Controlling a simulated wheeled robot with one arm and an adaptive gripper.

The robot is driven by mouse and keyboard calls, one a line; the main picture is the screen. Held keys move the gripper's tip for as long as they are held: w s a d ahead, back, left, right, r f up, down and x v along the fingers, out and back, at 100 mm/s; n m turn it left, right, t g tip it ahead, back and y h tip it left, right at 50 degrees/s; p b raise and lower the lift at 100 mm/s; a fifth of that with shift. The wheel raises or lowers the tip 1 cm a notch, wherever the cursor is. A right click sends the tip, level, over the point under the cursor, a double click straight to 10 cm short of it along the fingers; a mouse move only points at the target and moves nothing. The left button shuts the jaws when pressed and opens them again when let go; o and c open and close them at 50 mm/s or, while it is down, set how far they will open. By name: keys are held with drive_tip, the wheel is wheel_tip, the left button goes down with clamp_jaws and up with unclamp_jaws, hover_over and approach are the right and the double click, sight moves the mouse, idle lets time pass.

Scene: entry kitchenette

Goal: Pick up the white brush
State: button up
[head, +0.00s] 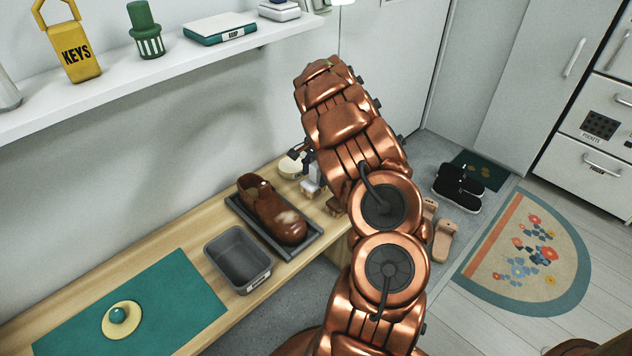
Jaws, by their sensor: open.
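A small white item (311,188), which looks like the white brush, lies on the wooden bench beside a round cream-lidded tin (290,169). My arm hides part of it, so its full shape cannot be made out. My gripper (298,154) shows only as a small dark part at the left edge of my arm, just above the tin and the white item. Most of it is hidden behind my copper arm. It is open, and nothing is seen held in it.
A brown shoe (272,210) sits in a dark tray (310,246) on the bench. A grey bin (238,262) and a green mat (60,338) with a yellow disc (122,319) lie further left. A shelf (150,72) runs above. Sandals (442,240) and black shoes (458,188) are on the floor.

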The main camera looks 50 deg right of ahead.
drive_tip(key=shift+c, duration=0.3)
clamp_jaws()
wheel_tip(320, 180, up, 10)
drive_tip(key=shift+r+p, duration=0.1)
drive_tip(key=shift+p, duration=0.9)
drive_tip(key=c, duration=0.5)
unclamp_jaws()
drive_tip(key=c, duration=0.5)
drive_tip(key=shift+c, duration=0.2)
